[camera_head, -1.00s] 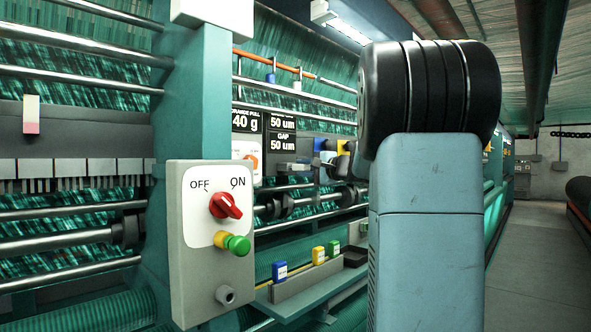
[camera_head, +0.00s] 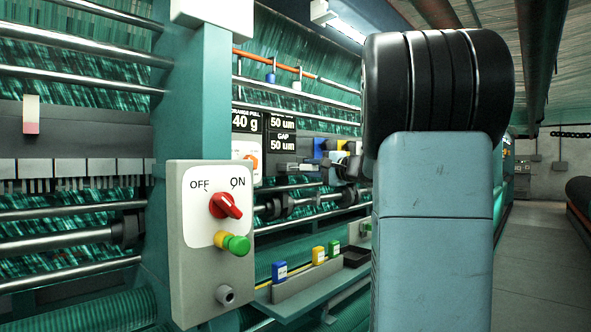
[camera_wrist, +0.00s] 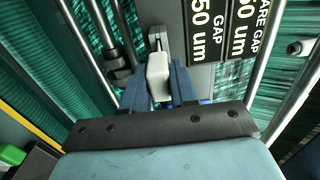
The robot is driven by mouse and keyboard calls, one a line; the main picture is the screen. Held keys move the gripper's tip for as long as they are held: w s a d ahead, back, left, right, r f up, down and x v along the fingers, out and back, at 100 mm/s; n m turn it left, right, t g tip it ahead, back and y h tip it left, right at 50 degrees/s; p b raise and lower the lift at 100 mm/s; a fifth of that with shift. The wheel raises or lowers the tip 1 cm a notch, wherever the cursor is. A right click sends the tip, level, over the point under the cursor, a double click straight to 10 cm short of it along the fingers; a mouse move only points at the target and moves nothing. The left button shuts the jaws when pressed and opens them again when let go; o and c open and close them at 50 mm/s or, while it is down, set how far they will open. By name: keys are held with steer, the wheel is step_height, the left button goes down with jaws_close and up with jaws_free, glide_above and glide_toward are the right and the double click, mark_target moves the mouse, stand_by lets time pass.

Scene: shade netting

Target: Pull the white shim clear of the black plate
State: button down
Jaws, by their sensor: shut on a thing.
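In the wrist view the white shim (camera_wrist: 158,72) is a pale block between the two blue fingers of my gripper (camera_wrist: 160,80), which is shut on it. Beyond the shim is a small grey fitting with a dark slot (camera_wrist: 155,38); I cannot tell whether the shim still touches it. The black plate cannot be clearly told apart from the dark parts around it. In the head view my gripper (camera_head: 340,163) is small and partly hidden behind my own arm, near the machine's grey panel.
Black signs (camera_head: 282,132) reading 50 um stand above the work area. A control box (camera_head: 210,240) with a red knob is at the left front. Steel rollers (camera_wrist: 112,60) run beside the gripper.

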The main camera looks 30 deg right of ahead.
steer(key=shift+v, duration=1.6)
steer(key=v, duration=0.4)
